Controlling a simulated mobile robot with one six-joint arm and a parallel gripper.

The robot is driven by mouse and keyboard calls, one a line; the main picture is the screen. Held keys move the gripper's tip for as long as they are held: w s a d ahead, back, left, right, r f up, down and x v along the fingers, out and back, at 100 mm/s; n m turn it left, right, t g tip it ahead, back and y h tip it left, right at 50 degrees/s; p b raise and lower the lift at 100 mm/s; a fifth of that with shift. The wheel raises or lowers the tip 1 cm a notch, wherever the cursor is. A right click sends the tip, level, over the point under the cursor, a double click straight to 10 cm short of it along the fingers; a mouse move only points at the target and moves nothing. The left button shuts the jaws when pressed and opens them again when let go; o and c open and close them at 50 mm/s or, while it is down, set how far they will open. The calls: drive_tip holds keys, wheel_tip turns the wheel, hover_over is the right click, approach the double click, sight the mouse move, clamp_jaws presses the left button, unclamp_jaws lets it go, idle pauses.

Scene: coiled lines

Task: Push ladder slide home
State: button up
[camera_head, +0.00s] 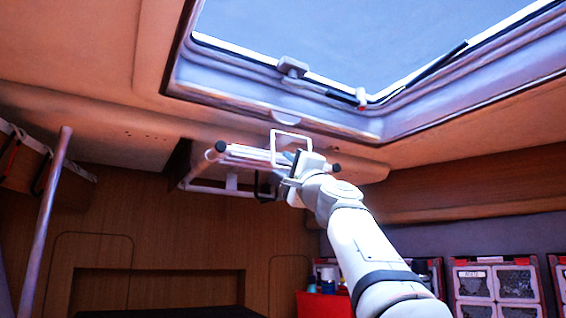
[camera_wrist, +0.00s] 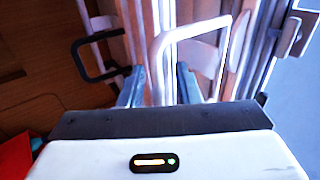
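The ladder slide (camera_head: 240,152) is a pale stowed ladder with red marks and dark round end caps, under the ceiling below the hatch. A white loop handle (camera_head: 291,135) stands up at it, and a black loop handle hangs below near my gripper. My gripper (camera_head: 288,160) is right at the ladder's front. In the wrist view its two grey-blue fingers (camera_wrist: 160,86) are apart. The white handle (camera_wrist: 190,33) and pale rails show beyond and between them, and the black handle (camera_wrist: 83,62) is to the left. I cannot tell whether a finger touches anything.
The roof hatch (camera_head: 285,118) has a raised frame with latches and a dark strut close above my arm. A pole (camera_head: 45,220) stands at the left. A red box (camera_head: 322,303) with bottles and storage bins (camera_head: 495,285) are at lower right.

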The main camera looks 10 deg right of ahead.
clamp_jaws()
idle(0.6)
